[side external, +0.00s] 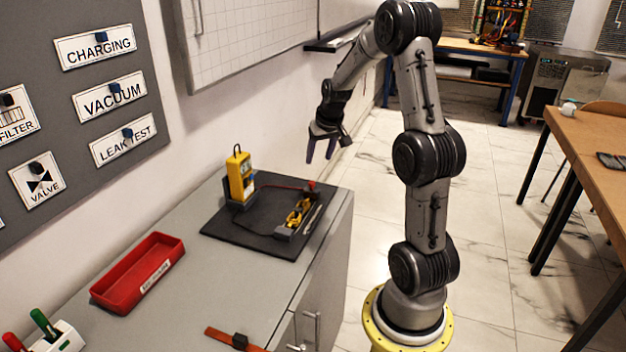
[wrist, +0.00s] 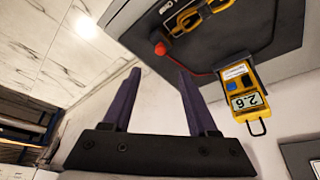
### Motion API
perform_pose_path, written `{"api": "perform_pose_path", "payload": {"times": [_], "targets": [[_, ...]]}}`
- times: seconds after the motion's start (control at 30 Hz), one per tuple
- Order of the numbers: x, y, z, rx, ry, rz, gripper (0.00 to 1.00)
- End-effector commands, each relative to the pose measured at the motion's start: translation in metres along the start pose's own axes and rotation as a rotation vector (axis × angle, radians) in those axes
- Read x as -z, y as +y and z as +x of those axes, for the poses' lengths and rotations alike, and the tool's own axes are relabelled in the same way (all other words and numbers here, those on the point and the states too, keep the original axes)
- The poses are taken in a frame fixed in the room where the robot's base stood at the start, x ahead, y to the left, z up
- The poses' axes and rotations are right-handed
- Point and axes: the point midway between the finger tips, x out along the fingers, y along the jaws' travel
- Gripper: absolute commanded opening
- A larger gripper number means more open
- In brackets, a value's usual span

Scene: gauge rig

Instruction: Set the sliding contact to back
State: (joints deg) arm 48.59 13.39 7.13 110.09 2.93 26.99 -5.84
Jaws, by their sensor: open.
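A black board (side external: 243,232) on the grey cabinet carries the gauge rig. A yellow meter (side external: 240,178) stands upright at its left; its display reads about 2.6 in the wrist view (wrist: 243,95). A red lead runs from it to a red knob-like end (side external: 311,185), also in the wrist view (wrist: 160,48). A yellow and black part (side external: 299,212) lies at the board's right, partly cut off in the wrist view (wrist: 190,17). I cannot tell which piece is the sliding contact. My gripper (side external: 320,158) is open and empty, above and beyond the board; its purple fingers point down.
A red tray (side external: 138,272) sits left of the board. An orange strip with a dark block (side external: 238,340) lies at the front edge. A white holder (side external: 58,338) with red and green handles stands front left. The wall runs behind the cabinet.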

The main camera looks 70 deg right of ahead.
Motion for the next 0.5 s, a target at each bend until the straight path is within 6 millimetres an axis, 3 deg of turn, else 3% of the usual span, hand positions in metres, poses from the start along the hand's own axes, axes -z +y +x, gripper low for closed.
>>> {"api": "perform_pose_path", "payload": {"times": [0.3, 0.5], "targets": [[-0.002, -0.001, 0.064, 0.001, -0.005, -0.001, 0.59], [-0.001, -0.001, 0.096, 0.001, -0.002, -0.002, 0.59]]}}
